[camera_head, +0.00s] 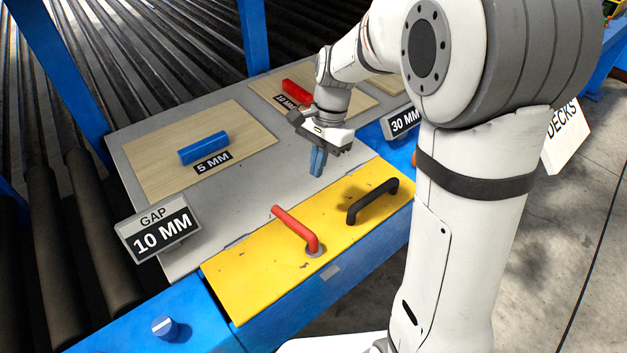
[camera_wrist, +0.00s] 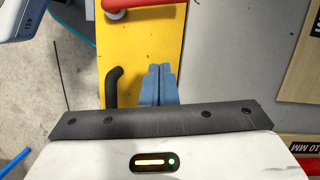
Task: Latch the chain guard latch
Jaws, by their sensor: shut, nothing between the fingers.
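The yellow chain guard cover (camera_head: 250,275) lies flat along the front of the grey table. The red latch lever (camera_head: 295,228) sits on it, its pivot near the front edge and its free end pointing back and left, near the cover's rear edge. A black handle (camera_head: 372,198) stands on the cover to the right of the lever. My gripper (camera_head: 317,172) is shut and empty, its blue fingers pointing down above the grey table, behind the cover. In the wrist view my gripper (camera_wrist: 159,72) shows beside the black handle (camera_wrist: 114,85), and the red lever (camera_wrist: 125,6) is partly cut off at the top.
A blue block (camera_head: 203,147) and a red block (camera_head: 297,92) lie on wooden boards behind. A GAP 10 MM sign (camera_head: 158,228) stands left and a 30 MM sign (camera_head: 402,121) right. Rollers fill the back.

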